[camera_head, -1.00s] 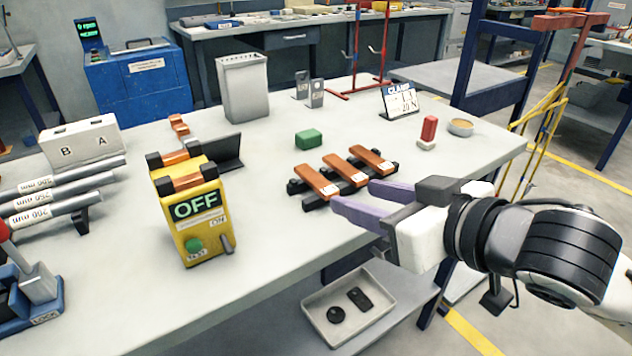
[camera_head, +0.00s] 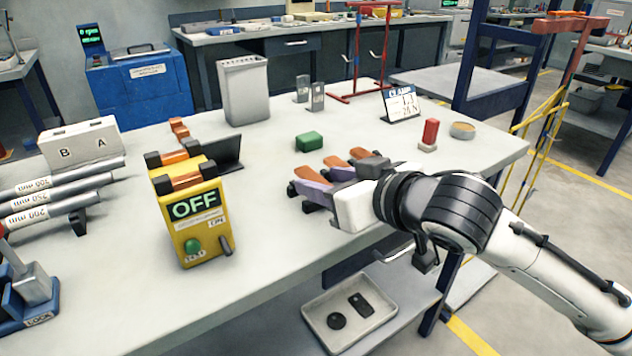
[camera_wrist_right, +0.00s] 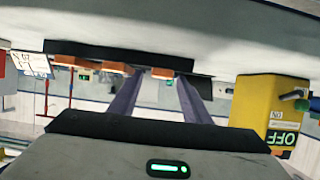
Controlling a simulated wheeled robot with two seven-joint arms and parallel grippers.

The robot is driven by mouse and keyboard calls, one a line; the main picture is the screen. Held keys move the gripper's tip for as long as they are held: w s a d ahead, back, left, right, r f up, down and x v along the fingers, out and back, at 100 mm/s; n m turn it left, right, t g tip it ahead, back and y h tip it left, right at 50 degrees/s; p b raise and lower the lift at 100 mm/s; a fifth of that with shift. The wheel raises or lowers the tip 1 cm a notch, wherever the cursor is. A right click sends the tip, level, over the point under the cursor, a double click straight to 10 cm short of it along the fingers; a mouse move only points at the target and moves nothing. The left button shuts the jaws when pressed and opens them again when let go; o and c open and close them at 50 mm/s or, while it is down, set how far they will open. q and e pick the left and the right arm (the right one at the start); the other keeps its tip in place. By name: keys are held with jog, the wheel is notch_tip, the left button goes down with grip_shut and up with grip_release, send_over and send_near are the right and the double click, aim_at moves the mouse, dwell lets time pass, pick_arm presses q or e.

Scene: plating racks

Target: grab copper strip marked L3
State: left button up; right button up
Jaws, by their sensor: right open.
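Three copper strips lie side by side on a black rack (camera_head: 293,190): a left one (camera_head: 307,173), a middle one (camera_head: 335,161) and a right one (camera_head: 360,153). Their labels are hidden or too small to read, so I cannot tell which is L3. My right gripper (camera_head: 318,179) is open, with its purple fingers low over the near ends of the strips. In the right wrist view, which is upside down, one strip end (camera_wrist_right: 162,74) shows between the fingertips. I cannot tell whether the fingers are around it or just short of it. My left gripper is not in view.
A yellow box reading OFF (camera_head: 195,215) stands left of the rack. A green block (camera_head: 309,141) lies behind the strips. A red-and-white piece (camera_head: 429,133), a dish (camera_head: 462,130) and a clamp sign (camera_head: 401,103) stand to the right. A tray (camera_head: 318,322) is below the table.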

grip_shut()
jog(key=shift+r, duration=0.1)
